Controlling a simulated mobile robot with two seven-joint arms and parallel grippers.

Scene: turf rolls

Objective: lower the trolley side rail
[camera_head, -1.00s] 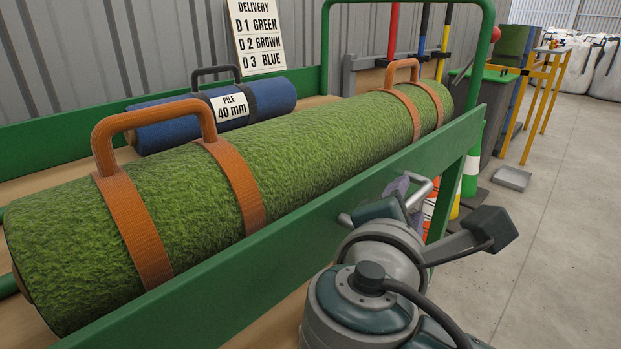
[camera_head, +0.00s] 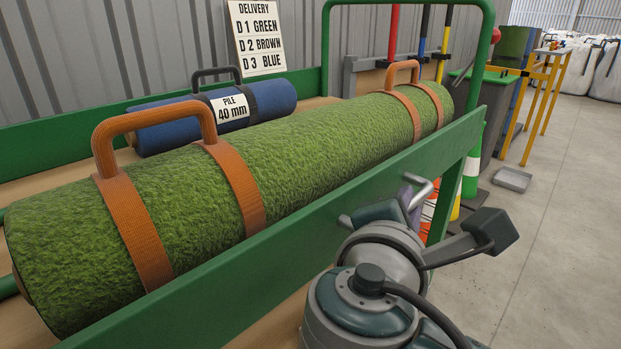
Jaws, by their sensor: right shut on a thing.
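The green trolley side rail (camera_head: 290,240) runs along the near side of the trolley, in front of the green turf roll (camera_head: 310,145). It stands raised, partly covering the roll's lower side. A silver handle (camera_head: 422,192) sticks out from the rail's outer face. My right gripper (camera_head: 406,197) is at this handle and shut on it; its grey body and wrist hide the middle of the handle and most of the fingers. My left gripper is not in view.
The green roll has orange straps with handles. A blue roll (camera_head: 180,122) lies behind it by the wall. Right of the trolley are a dark bin (camera_head: 492,110), a yellow stand (camera_head: 545,100) and a grey tray (camera_head: 512,179).

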